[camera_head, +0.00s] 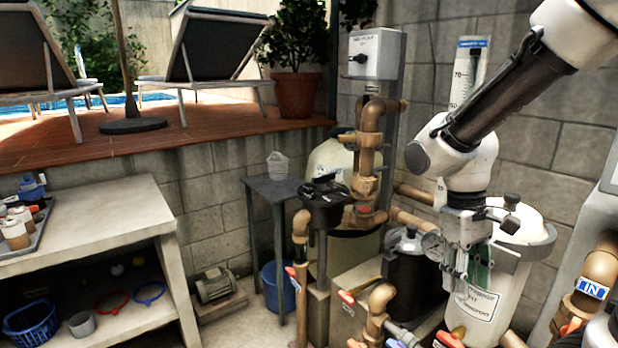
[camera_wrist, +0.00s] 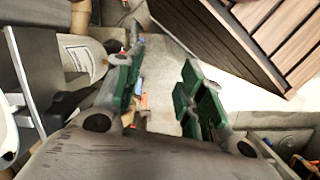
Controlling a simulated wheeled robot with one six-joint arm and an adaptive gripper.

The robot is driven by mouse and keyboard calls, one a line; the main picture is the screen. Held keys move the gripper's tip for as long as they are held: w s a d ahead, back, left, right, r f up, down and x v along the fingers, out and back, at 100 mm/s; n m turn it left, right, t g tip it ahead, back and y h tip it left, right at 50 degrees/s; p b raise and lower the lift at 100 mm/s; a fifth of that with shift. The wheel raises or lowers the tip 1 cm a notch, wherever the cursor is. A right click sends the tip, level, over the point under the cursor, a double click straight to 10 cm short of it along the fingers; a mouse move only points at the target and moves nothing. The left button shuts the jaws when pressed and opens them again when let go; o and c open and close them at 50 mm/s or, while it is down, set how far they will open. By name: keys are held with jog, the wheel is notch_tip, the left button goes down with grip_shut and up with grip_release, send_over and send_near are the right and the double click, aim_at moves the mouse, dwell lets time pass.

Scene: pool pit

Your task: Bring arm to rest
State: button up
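My gripper (camera_head: 468,278) hangs from my arm at the right of the head view, pointing down. It is in front of a pale filter canister (camera_head: 500,292) with a printed label, and I cannot tell if it touches it. In the wrist view the two green-padded fingers of my gripper (camera_wrist: 163,62) stand apart.
Brown pipes (camera_head: 370,150) with red-handled valves stand close around my gripper. A concrete bench (camera_head: 95,225) stands at left. Some floor between is clear.

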jog(key=s+d+r+m+t, duration=0.2)
jog(key=d+r+t, duration=0.1)
jog(key=r, duration=0.2)
jog(key=s+d+r+m+t+y, duration=0.1)
jog(key=s+d+r+m+t, duration=0.1)
jog(key=r, duration=0.4)
jog(key=shift+s+d+r+t, duration=0.3)
jog(key=shift+s+d+t, duration=0.45)
jog(key=shift+d, duration=0.45)
